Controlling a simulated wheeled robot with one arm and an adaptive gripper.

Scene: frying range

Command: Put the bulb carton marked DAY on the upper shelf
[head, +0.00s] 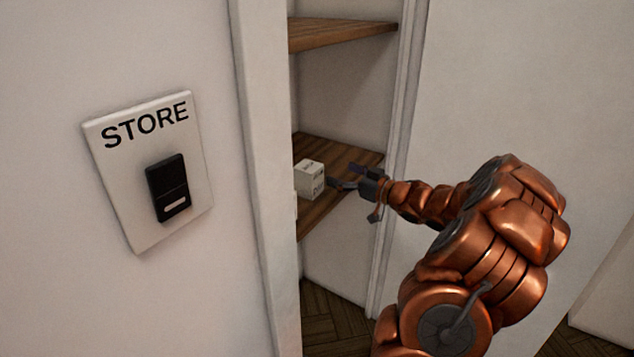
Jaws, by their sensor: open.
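A small whitish carton (309,178) stands on the lower wooden shelf (319,219) inside the cupboard opening. It has print on its faces, too small to read, so I cannot tell whether it says DAY. My gripper (338,185) is open, with dark fingers at the carton's right side. The door frame hides the left parts of both shelves.
A wall plate marked STORE (150,215) with a black rocker switch (168,187) is on the wall at left. The white door frame post (264,178) stands close left of the carton. Another upright (402,80) borders the opening at right. Free space lies between the shelves.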

